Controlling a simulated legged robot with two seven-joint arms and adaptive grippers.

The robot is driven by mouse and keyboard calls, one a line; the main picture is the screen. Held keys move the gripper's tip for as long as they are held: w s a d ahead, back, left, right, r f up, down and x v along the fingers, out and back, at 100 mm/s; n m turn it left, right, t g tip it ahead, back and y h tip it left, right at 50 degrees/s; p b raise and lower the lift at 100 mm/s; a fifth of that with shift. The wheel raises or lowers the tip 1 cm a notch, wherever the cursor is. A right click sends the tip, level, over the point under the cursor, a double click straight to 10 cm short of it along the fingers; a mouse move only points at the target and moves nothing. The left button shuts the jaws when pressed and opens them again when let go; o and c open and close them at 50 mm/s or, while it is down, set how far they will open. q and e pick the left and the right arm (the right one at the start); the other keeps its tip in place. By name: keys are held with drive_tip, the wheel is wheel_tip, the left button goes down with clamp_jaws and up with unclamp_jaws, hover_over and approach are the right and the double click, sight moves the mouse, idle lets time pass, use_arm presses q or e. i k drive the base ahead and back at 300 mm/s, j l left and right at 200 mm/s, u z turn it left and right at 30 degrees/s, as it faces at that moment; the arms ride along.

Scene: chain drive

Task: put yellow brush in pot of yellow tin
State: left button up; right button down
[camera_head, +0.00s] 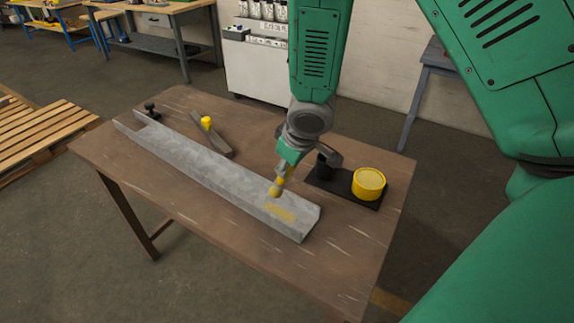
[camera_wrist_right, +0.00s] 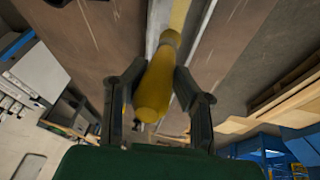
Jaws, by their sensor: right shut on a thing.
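My right gripper (camera_head: 280,178) is shut on the yellow brush (camera_head: 275,191), above the near end of a grey metal channel. In the right wrist view the brush (camera_wrist_right: 155,88) lies between the two dark fingers of the gripper (camera_wrist_right: 160,95), its far end pointing toward the channel. The yellow tin (camera_head: 369,184) is a round can with a yellow top. It stands on a black tray (camera_head: 343,193) to the right of the gripper, apart from the brush. My left gripper is not in view.
The grey channel (camera_head: 205,172) lies diagonally across the brown table (camera_head: 330,255), with a yellow patch (camera_head: 280,213) near its end. A dark tool with a yellow knob (camera_head: 206,122) lies behind it. A small dark object (camera_head: 324,168) stands at the tray's left end. The table's front right is clear.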

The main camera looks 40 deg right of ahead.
sight(323, 174)
drive_tip(key=i+j+z, duration=0.15)
drive_tip(key=i+z, duration=0.3)
drive_tip(key=i+j+z, duration=0.25)
drive_tip(key=i+z, duration=0.15)
drive_tip(key=i+j+z, duration=0.45)
